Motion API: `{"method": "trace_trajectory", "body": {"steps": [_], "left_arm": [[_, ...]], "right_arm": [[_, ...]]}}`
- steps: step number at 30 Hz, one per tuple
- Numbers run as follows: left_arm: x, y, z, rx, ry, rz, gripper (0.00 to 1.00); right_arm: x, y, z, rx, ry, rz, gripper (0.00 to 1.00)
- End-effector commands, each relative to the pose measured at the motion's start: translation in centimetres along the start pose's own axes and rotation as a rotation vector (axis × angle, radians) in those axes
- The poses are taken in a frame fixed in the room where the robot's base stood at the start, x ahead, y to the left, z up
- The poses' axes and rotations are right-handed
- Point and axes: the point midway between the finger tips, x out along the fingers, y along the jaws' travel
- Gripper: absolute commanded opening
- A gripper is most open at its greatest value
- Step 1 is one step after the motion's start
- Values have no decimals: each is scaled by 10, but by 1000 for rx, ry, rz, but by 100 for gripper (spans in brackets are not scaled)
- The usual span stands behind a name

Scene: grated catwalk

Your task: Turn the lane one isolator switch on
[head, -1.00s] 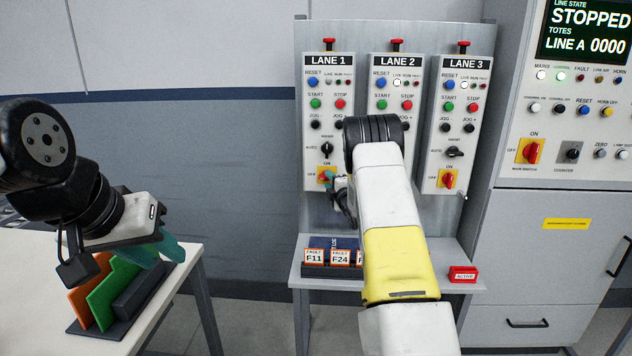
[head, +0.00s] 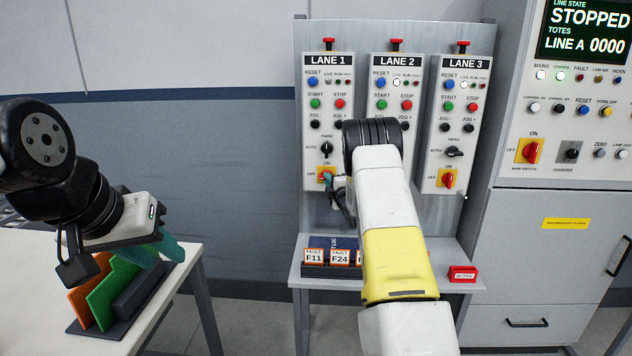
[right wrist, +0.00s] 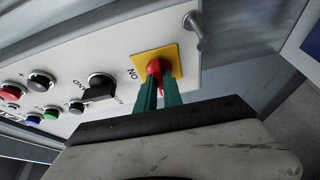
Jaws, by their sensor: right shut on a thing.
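The lane one isolator (head: 325,172) is a red knob on a yellow plate at the bottom of the LANE 1 panel (head: 313,133). My right gripper (head: 331,183) is at it, partly hidden by my own arm. In the right wrist view, the green fingers of my right gripper (right wrist: 158,88) are shut on the red knob (right wrist: 153,67), over the yellow plate (right wrist: 171,57). The fingers hide most of the knob, so its angle is unclear. ON is printed beside the plate. My left gripper (head: 160,250) hangs over the table at left; its finger gap is unclear.
LANE 2 (head: 397,62) and LANE 3 (head: 466,63) panels stand to the right, each with similar controls. A shelf with fault cards (head: 313,256) juts out below. The main cabinet's screen reads STOPPED (head: 590,17). Orange and green folders (head: 103,300) stand on the left table (head: 30,290).

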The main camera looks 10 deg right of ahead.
Motion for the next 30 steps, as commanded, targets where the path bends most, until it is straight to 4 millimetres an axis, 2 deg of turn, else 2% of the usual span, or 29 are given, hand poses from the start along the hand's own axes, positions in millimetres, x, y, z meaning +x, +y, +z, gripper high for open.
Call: {"method": "trace_trajectory", "body": {"steps": [8, 30], "left_arm": [[0, 0, 0, 0, 0, 0, 36], [0, 0, 0, 0, 0, 0, 36]], "right_arm": [[0, -4, 1, 144, -1, 57, 0], [1, -10, -3, 787, -2, 323, 0]]}}
